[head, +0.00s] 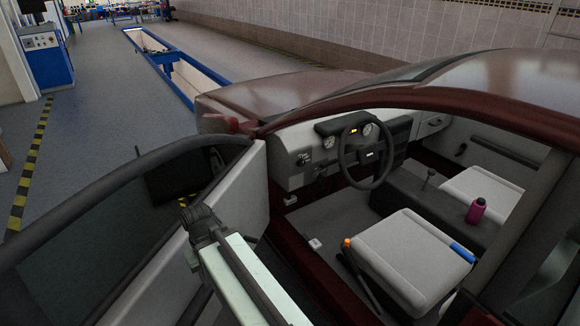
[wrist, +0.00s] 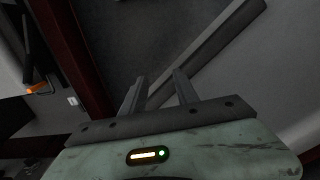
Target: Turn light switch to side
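The light switch appears to be on the small control panel (head: 303,158) at the left end of the grey dashboard, left of the steering wheel (head: 368,155). It is too small in the head view to tell which way it is turned, and I cannot make it out in the wrist view. My gripper (wrist: 160,76) shows in the wrist view with its two dark fingers apart and nothing between them. In the head view my pale green arm is at the lower middle, by the open car door, apart from the dashboard. I cannot make out the fingers there.
The open car door (head: 254,190) stands left of the doorway. The driver's seat (head: 412,250) carries a blue item (head: 460,251) at its edge. An orange-tipped lever (head: 347,244) is beside the seat. The footwell is open.

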